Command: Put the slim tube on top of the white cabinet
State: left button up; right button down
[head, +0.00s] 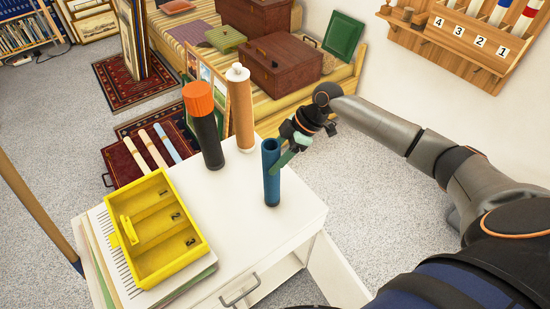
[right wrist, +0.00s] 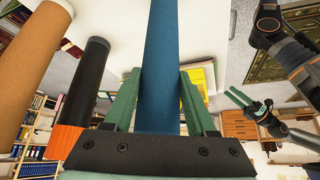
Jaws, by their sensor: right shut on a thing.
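The slim tube is a dark blue open-ended tube (head: 271,180), upright at the right side of the white cabinet's top (head: 235,215). Its lower end appears at the top surface; I cannot tell whether it touches. My right gripper (head: 283,159) is shut on it near its upper end, coming in from the right. In the right wrist view the blue tube (right wrist: 160,65) runs between the two green fingers (right wrist: 160,105), and its far end is out of frame. My left gripper (right wrist: 240,97) shows in the right wrist view with its fingers apart and empty.
A black tube with orange cap (head: 203,125) and a tan tube with white cap (head: 240,108) stand on the cabinet, left of the blue tube. A yellow compartment tray (head: 153,268) lies on papers at the left. The cabinet's front middle is clear. A drawer or door hangs open.

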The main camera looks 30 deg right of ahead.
jog(key=shift+f, duration=0.5)
jog(key=shift+c, duration=1)
grip_release()
jog(key=v, duration=1.2)
